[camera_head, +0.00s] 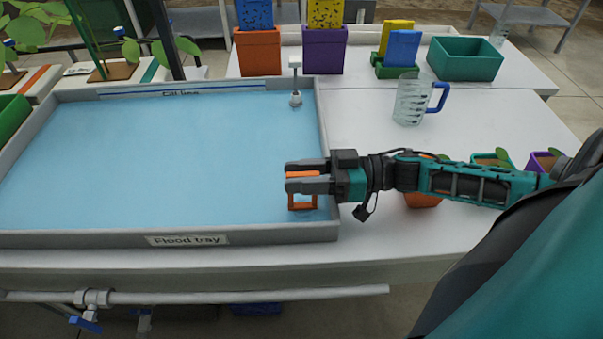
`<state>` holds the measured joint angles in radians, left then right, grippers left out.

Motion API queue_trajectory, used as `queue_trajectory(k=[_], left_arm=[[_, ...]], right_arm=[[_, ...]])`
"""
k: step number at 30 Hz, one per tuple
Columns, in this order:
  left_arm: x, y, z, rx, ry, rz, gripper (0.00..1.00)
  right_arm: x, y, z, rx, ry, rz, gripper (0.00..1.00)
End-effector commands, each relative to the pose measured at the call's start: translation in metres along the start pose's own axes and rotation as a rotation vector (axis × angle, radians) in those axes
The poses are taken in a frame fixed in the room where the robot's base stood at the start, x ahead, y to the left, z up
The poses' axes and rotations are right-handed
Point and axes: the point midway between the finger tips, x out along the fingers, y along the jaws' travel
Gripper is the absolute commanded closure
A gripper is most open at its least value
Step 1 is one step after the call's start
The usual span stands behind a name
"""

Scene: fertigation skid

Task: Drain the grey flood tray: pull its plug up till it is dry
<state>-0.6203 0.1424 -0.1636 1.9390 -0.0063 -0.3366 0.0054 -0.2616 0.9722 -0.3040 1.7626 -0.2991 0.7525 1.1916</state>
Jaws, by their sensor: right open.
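The grey flood tray (190,239) fills the left of the view, labelled "Flood tray" on its front wall. Blue water covers its floor. An orange loop handle (303,206), apparently the plug's, stands in the tray's front right corner. My right gripper (289,177) reaches in from the right over the tray's right wall. Its open fingers lie on either side of the handle's upper part; I cannot tell whether they touch it. The plug's base is not clear. My left gripper is not in view.
A white float-like fitting (295,98) stands at the tray's back right. A clear jug with a blue handle (411,100) stands on the white bench right of the tray. Small pots sit behind my right forearm. A teal bin (465,59) and coloured boxes stand farther back.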

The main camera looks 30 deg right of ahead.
Motion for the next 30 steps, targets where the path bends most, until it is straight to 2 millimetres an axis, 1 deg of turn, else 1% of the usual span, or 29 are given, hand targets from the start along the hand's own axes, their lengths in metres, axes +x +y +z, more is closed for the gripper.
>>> queue_trajectory(k=[1, 12, 13, 26, 30], left_arm=[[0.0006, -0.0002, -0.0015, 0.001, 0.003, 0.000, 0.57], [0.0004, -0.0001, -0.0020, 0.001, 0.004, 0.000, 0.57], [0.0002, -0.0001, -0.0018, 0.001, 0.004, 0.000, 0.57], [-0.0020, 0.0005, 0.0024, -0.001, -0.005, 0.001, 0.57], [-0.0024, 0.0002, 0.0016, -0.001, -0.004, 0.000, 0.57]], right_arm=[[-0.0001, -0.0001, 0.0000, 0.000, 0.000, 0.000, 0.63], [-0.0002, -0.0007, 0.0002, 0.000, 0.000, -0.002, 0.98], [-0.0002, -0.0009, 0.0003, 0.001, 0.000, -0.003, 1.00], [0.0001, -0.0022, 0.0009, 0.004, 0.000, -0.006, 1.00], [0.0041, 0.0026, -0.0051, 0.003, 0.001, -0.008, 1.00]])
